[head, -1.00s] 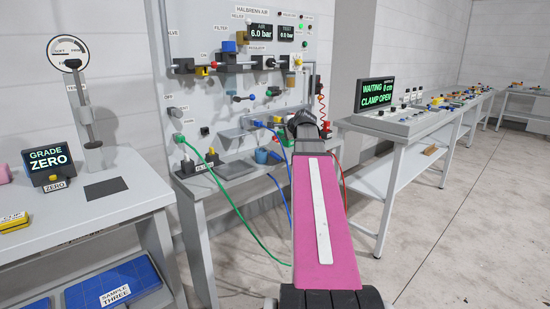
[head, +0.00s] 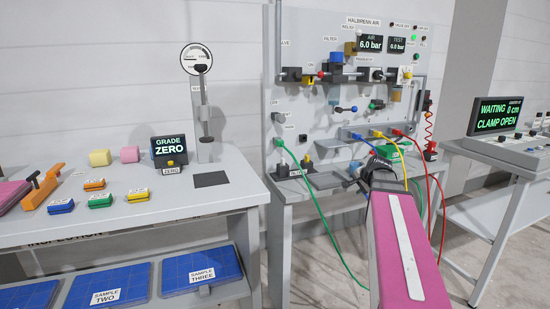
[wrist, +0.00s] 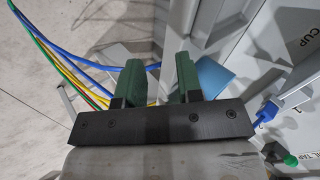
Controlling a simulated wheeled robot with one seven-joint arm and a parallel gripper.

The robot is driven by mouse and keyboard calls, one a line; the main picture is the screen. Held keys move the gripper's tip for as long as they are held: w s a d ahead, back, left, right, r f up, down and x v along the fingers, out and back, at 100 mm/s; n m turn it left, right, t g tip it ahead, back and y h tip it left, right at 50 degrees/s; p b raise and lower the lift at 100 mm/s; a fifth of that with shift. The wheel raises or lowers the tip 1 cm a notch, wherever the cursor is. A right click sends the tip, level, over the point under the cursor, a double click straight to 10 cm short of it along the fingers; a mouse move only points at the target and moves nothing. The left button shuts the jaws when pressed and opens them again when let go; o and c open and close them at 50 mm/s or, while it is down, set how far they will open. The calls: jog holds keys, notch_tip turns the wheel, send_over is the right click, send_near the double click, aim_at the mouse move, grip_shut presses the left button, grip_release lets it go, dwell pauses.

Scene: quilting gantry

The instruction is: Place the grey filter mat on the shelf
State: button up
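I cannot pick out the grey filter mat for certain. A flat dark grey square (head: 210,179) lies on the left bench below the dial gauge, and I cannot tell whether it is a loose mat. A small grey shelf (head: 346,133) juts from the middle of the air panel, with coloured hose ends along it. My gripper (head: 362,171) is in front of the panel's lower part, mostly hidden by my arm. In the wrist view its two green fingers (wrist: 158,82) stand apart with nothing between them.
Blue, yellow, red and green hoses hang around my arm. The left bench (head: 135,208) holds coloured blocks and a display (head: 169,152). A clamp console (head: 497,115) stands at the right.

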jog(key=s+a+f+n+g, duration=0.2)
jog(key=s+a+f, duration=0.3)
jog(key=f, duration=0.3)
jog(key=s+a+f+n+g+h, duration=0.1)
jog(key=s+a+f+n+g, duration=0.2)
jog(key=s+a+f+n, duration=0.2)
jog(key=s+a+f+n+g+h, duration=0.1)
jog(key=s+a+f+n+g, duration=0.2)
jog(key=s+f, duration=0.6)
notch_tip(320, 180, down, 3)
jog(key=shift+a+f+n, duration=0.1)
jog(key=shift+a+n, duration=0.5)
jog(key=shift+a, duration=0.65)
jog(key=shift+s, duration=0.1)
